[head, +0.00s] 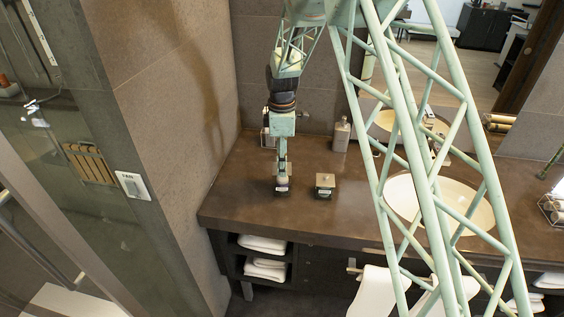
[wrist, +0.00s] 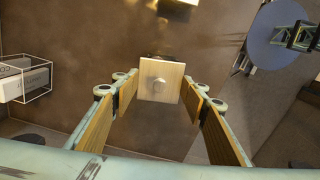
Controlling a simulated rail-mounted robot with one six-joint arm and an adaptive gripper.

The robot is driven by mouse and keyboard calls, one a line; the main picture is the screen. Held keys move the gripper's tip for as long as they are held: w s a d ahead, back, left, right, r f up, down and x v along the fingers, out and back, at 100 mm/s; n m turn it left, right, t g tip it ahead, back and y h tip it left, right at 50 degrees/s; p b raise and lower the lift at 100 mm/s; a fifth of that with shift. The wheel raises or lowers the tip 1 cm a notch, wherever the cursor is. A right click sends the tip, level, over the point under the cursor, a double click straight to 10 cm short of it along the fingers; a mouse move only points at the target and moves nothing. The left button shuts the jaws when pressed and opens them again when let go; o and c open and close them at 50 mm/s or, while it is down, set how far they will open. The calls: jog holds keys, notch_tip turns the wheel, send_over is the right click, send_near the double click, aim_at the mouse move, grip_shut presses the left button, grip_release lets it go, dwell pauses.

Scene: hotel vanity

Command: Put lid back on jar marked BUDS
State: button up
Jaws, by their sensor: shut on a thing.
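My gripper (head: 283,176) points down over the left part of the brown counter. In the wrist view its two wood-toned fingers (wrist: 161,88) are closed on a square pale lid (wrist: 174,90) with a small round knob. A dark shape shows just past the lid's far edge. In the head view a small jar with a white label (head: 283,189) is directly under the fingertips, its top mostly hidden. I cannot tell whether the lid touches it. A second dark jar (head: 325,192) stands to the right with a square pale lid on. Neither label is readable.
A grey bottle (head: 341,134) stands behind the jars near the wall. A white basin (head: 400,192) is to the right, partly behind my green lattice arm. The counter (head: 245,210) is clear in front. A clear-edged box (wrist: 25,78) shows at left in the wrist view.

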jog(key=shift+f+b, duration=0.7)
jog(key=shift+f, duration=0.9)
jog(key=shift+f+b, duration=0.6)
dwell(2.6)
jog(key=o, duration=1.4)
jog(key=shift+r, duration=0.2)
jog(key=shift+r+p, duration=1.3)
jog(key=shift+r, duration=2)
